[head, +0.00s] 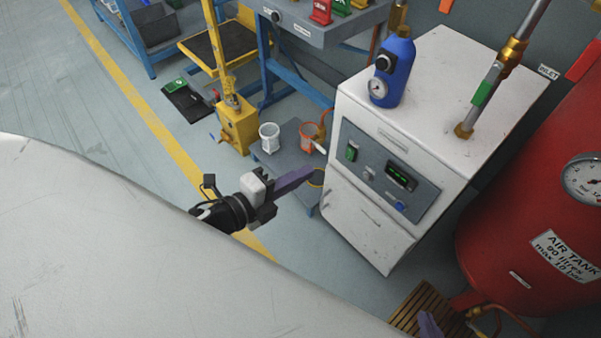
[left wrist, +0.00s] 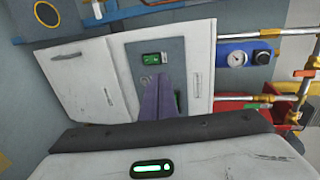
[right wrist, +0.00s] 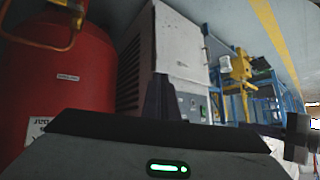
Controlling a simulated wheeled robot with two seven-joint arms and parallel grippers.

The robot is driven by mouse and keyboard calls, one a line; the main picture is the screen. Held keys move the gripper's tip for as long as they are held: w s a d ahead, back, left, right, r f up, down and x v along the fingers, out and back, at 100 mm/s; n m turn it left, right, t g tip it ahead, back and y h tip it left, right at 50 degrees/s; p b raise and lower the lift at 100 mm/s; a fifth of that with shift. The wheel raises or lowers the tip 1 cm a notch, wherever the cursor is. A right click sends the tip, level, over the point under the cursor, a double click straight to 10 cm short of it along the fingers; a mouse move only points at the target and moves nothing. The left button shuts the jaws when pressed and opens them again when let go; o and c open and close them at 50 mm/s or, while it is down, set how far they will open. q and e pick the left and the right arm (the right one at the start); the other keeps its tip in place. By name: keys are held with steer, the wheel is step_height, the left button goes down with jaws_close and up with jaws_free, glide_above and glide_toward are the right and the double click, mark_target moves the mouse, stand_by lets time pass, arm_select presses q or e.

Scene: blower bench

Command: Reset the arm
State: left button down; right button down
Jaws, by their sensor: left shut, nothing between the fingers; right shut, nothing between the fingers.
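My left gripper (head: 308,172) reaches in from the left in the head view, in front of the white cabinet. Its purple fingers are together and empty; they also show in the left wrist view (left wrist: 158,100), over the cabinet's grey control panel. Whether they touch the cabinet cannot be told.
The white cabinet (head: 372,214) carries a blue bottle with a gauge (head: 393,70). A red air tank (head: 515,225) stands at the right, beside the slatted pallet (head: 410,315). A low grey table (head: 278,158) holds two cups. Open floor (head: 110,110) lies at the left.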

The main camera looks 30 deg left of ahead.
stand_by(0.3)
